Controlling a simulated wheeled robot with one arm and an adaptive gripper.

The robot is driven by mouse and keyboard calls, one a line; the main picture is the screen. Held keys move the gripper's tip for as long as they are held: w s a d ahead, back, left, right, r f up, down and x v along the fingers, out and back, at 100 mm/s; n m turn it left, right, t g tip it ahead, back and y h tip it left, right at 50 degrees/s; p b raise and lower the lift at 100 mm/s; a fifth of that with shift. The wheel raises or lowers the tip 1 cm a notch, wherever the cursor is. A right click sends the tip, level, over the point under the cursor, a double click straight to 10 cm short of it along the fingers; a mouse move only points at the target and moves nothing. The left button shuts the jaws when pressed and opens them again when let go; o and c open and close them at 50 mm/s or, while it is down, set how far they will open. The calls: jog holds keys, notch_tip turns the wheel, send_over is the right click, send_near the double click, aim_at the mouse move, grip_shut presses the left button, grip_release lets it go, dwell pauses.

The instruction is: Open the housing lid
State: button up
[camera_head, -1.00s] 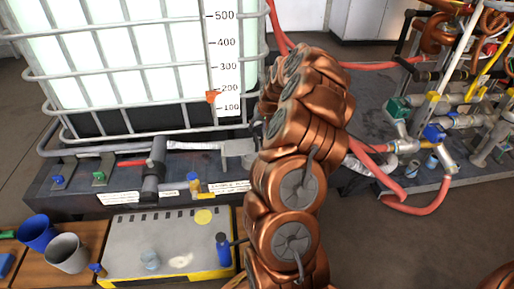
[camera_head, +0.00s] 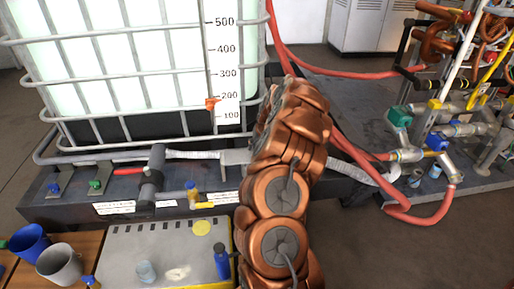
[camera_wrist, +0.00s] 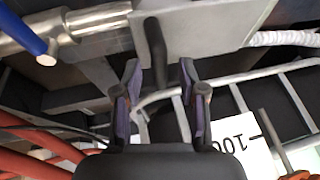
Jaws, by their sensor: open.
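A light grey housing (camera_wrist: 210,25) with a flat face fills the upper middle of the wrist view. I take this face for the lid, but cannot tell for sure. A dark bar-like handle (camera_wrist: 154,45) sticks out from it. My gripper (camera_wrist: 160,70) is open, with one finger on each side of the handle's line in the picture. I see no clear contact between fingers and handle. In the head view the grey housing (camera_head: 236,156) shows only in part, at the left edge of my copper-coloured arm. My gripper is hidden there behind the arm.
A caged white tank (camera_head: 120,60) stands behind the housing. Red hoses (camera_head: 400,205) run to the right, near pipes and valves (camera_head: 450,125). A workbench (camera_head: 130,250) with cups and a blue bottle (camera_head: 221,262) lies at lower left. Open floor (camera_head: 350,250) shows at lower right.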

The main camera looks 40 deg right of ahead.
grip_shut()
dwell(0.6)
